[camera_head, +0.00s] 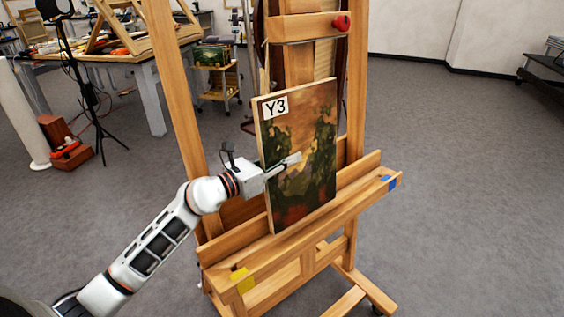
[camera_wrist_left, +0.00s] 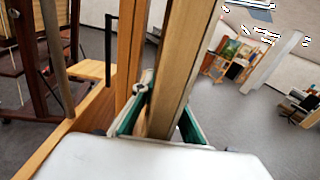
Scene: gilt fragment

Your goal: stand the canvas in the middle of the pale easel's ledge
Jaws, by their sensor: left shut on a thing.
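The canvas (camera_head: 312,125), a dark landscape painting with a "Y3" label, stands nearly upright at the pale wooden easel (camera_head: 178,90). Its lower edge is at the easel's ledge (camera_head: 235,262), around the middle of its length; I cannot tell whether it rests on it. My left gripper (camera_head: 288,165) is shut on the canvas at its left edge, one finger across the painted face. In the left wrist view the canvas edge (camera_wrist_left: 187,70) runs between the green-lined fingers (camera_wrist_left: 160,122). My right gripper is not in view.
The ledge has a yellow mark (camera_head: 242,280) at its left end and a blue mark (camera_head: 389,183) at its right end. A red knob (camera_head: 341,23) sits on the easel's upper crossbar. A cluttered table (camera_head: 140,57) and a black tripod (camera_head: 75,75) stand behind left. Grey floor is open on the right.

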